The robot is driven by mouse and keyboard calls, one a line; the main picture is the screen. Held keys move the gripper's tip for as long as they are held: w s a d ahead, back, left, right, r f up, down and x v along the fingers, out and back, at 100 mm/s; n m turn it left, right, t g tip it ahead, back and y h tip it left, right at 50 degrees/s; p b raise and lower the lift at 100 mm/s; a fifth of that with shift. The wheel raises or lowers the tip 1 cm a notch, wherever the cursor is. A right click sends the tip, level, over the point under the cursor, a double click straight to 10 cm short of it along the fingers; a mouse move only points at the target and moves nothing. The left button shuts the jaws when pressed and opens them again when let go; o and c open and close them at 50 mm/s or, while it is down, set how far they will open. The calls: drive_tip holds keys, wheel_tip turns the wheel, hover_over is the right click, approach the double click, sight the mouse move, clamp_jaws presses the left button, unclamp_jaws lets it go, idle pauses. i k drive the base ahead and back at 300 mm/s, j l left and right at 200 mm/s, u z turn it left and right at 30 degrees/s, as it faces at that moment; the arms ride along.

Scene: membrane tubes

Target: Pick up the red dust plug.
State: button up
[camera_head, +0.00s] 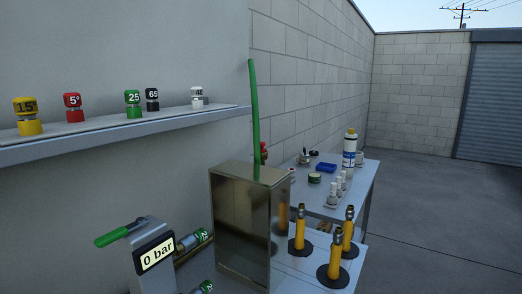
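I cannot clearly make out a dust plug. A small red part (264,148) shows beside the green upright tube (254,115), partly hidden behind it and the metal box (232,215); it is too small to tell what it is. Another red thing, a cap marked 5° (73,106), stands upright on the wall shelf (110,134) at the left. My gripper is not in view.
The shelf also holds yellow, green, black and white marked caps. Several orange upright tubes (336,255) stand at front right. A table (355,190) behind holds bottles and a blue tray (326,167).

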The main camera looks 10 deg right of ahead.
sight(263, 145)
drive_tip(key=u, duration=0.4)
drive_tip(key=i+l+u, duration=0.1)
drive_tip(key=l+u, duration=0.7)
drive_tip(key=l, duration=0.15)
